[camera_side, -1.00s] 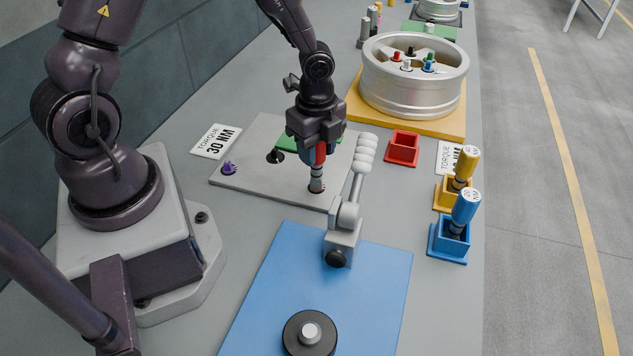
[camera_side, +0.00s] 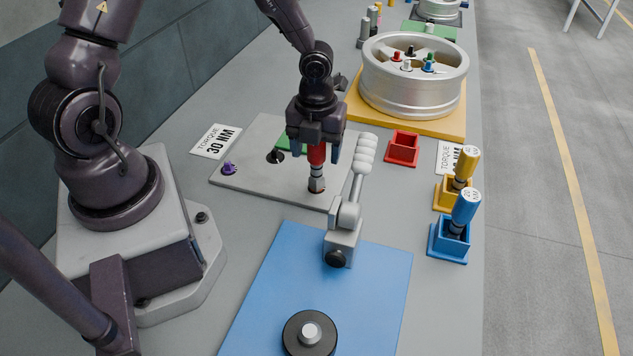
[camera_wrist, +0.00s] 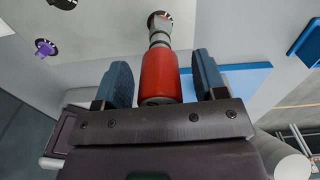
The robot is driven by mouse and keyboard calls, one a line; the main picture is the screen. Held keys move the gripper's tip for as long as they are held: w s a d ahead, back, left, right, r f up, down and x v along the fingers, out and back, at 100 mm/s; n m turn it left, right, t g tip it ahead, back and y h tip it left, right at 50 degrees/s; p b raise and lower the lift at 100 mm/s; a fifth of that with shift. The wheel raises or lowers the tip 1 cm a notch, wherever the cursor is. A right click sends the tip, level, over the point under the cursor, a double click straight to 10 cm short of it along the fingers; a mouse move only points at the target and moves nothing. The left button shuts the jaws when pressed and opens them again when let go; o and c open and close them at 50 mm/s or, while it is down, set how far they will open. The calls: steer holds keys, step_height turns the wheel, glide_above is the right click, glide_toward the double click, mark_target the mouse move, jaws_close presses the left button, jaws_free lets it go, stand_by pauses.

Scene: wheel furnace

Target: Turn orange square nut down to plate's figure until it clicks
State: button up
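A red-handled socket driver (camera_side: 316,157) stands nearly upright on the grey metal plate (camera_side: 255,185), its silver socket low over the plate's front right spot. The orange square nut is hidden under the socket; only a small orange-brown hint shows at its foot. My gripper (camera_side: 316,158) is around the red handle. In the wrist view the red driver (camera_wrist: 160,78) sits between the two blue-padded fingers of my gripper (camera_wrist: 162,75), with a gap on each side, so it is open. A torque plate (camera_side: 216,141) lies behind left and reads 30 NM.
A purple nut (camera_side: 229,168) is on the plate's left corner. A jointed grey lever (camera_side: 346,215) stands close right of the driver. An empty red holder (camera_side: 402,149), yellow driver (camera_side: 463,166) and blue driver (camera_side: 461,213) are at right. A wheel (camera_side: 412,85) is behind.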

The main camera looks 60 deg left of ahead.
step_height(320, 180, up, 12)
steer(key=shift+r, duration=0.1)
steer(key=n, duration=0.4)
steer(key=shift+s+r, duration=0.25)
steer(key=shift+s, duration=0.05)
steer(key=s+d+r+n+t, duration=0.1)
steer(key=s+r+n+t, duration=0.1)
steer(key=s+r+n, duration=0.4)
steer(key=s+d+r+n+t, duration=0.1)
steer(key=s+r+n+t, duration=0.2)
steer(key=n, duration=1.3)
steer(key=shift+s+d+r+t, duration=0.3)
steer(key=shift+s+d+r, duration=0.1)
steer(key=shift+s+r, duration=1.5)
